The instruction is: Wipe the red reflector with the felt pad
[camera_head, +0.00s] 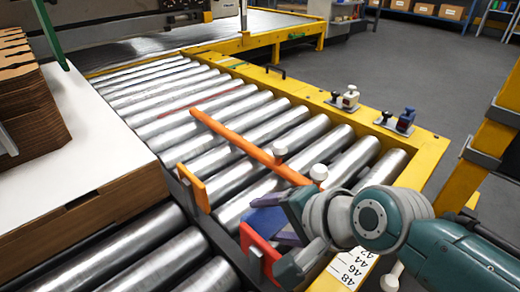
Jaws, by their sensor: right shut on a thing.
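The red reflector (258,250) is a small upright square plate on the near edge of the roller conveyor, at the bottom centre. My right gripper (284,228) comes in from the lower right and is shut on the blue felt pad (264,222). The pad shows just above and behind the red reflector's top edge. I cannot tell whether they touch. The gripper and wrist hide part of the pad and the reflector's right side. My left gripper is out of view.
An orange plate (193,187) stands to the left of the reflector on the same edge. A long orange bar (240,146) crosses above the rollers (215,130). A yellow frame (400,135) carries small switches on the right. Cardboard stacks (30,105) stand at left.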

